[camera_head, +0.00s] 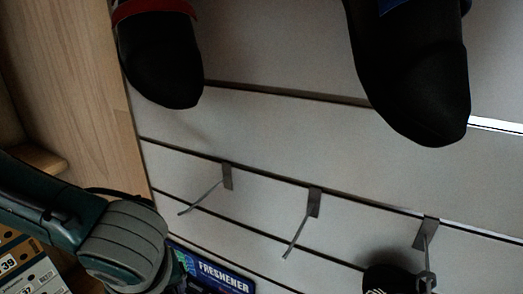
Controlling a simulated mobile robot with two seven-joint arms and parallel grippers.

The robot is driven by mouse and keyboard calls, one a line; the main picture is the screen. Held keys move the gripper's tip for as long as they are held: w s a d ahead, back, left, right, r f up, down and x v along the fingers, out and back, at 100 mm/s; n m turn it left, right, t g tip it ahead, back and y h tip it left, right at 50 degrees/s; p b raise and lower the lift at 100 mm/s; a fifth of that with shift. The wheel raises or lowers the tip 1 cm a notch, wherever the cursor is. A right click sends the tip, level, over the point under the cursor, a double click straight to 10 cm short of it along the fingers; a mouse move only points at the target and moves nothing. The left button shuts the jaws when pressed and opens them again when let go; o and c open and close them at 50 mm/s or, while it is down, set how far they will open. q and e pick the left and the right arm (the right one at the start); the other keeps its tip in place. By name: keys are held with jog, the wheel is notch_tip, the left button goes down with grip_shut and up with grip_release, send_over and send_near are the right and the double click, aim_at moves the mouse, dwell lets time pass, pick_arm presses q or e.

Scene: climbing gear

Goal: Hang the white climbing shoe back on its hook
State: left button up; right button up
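No white climbing shoe shows in the head view. Three metal hooks stick out of the white slatted wall (270,130): a left hook (227,177), a middle hook (314,202) and a right hook (427,233). The left and middle hooks are bare. A black item with white marks (392,281) is at the right hook, cut off by the lower edge. My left arm (122,243) comes in at lower left, but its gripper is out of view. My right arm and gripper are not in view.
Two dark shoes hang above the hooks: one at upper left (163,60) and one at upper right (420,80). A wooden panel (75,70) borders the wall on the left. A blue "FRESHENER" sign (222,275) and boxes (30,272) sit low beside my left arm.

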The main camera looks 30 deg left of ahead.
pick_arm(q)
jog(key=shift+w+a+f, duration=0.15)
jog(key=shift+w+f, duration=0.1)
jog(key=shift+f, duration=0.1)
jog(key=w+a+f+b, duration=0.1)
jog(key=w+b, duration=1.1)
jog(key=w, duration=0.1)
jog(key=shift+a+f, duration=0.2)
jog(key=shift+f, duration=0.1)
dwell(0.6)
jog(key=shift+w, duration=0.1)
dwell(0.4)
jog(key=o, duration=1.4)
jog(key=shift+o, duration=0.2)
